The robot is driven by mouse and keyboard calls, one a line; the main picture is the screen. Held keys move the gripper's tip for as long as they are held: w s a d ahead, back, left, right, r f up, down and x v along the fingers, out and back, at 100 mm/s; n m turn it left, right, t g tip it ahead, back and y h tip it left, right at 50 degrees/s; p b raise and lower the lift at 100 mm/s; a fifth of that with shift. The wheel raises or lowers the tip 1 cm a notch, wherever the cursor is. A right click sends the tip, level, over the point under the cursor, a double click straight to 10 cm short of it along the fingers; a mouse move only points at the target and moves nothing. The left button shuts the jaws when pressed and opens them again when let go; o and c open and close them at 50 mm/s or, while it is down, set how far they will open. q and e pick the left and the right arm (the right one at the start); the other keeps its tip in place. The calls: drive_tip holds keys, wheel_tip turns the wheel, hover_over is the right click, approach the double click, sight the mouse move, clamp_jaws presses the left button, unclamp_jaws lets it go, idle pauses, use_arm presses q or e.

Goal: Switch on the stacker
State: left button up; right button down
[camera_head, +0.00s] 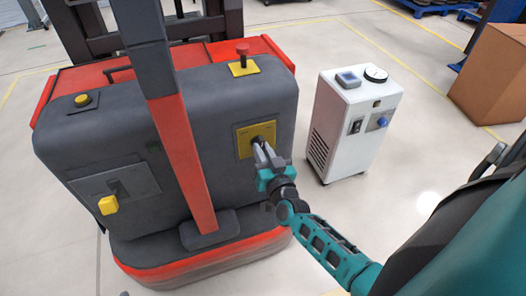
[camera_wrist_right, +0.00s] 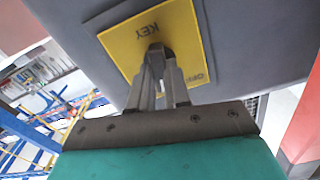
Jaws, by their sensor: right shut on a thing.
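The stacker (camera_head: 110,150) stands at the left, with a dark grey body, red trim and a tilted grey-and-red tiller in front. A yellow key panel (camera_head: 243,143) is on the right of its front face. In the wrist view the yellow panel (camera_wrist_right: 130,48) shows the words KEY and OFF upside down. My right gripper (camera_head: 261,146) reaches the panel from below right. Its fingers (camera_wrist_right: 158,52) are shut on the dark key at the panel's middle; the fingertips hide most of the key. My left gripper is not in view.
A red mushroom button (camera_head: 242,48) and a yellow knob (camera_head: 82,100) are on the stacker's top. A yellow plug-like handle (camera_head: 108,205) is on its lower left front. A white charger-like box (camera_head: 340,140) stands close on the right, with a cardboard box (camera_head: 495,75) beyond.

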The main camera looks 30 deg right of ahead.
drive_tip(key=shift+m, duration=2.8)
drive_tip(key=c, duration=1.1)
unclamp_jaws()
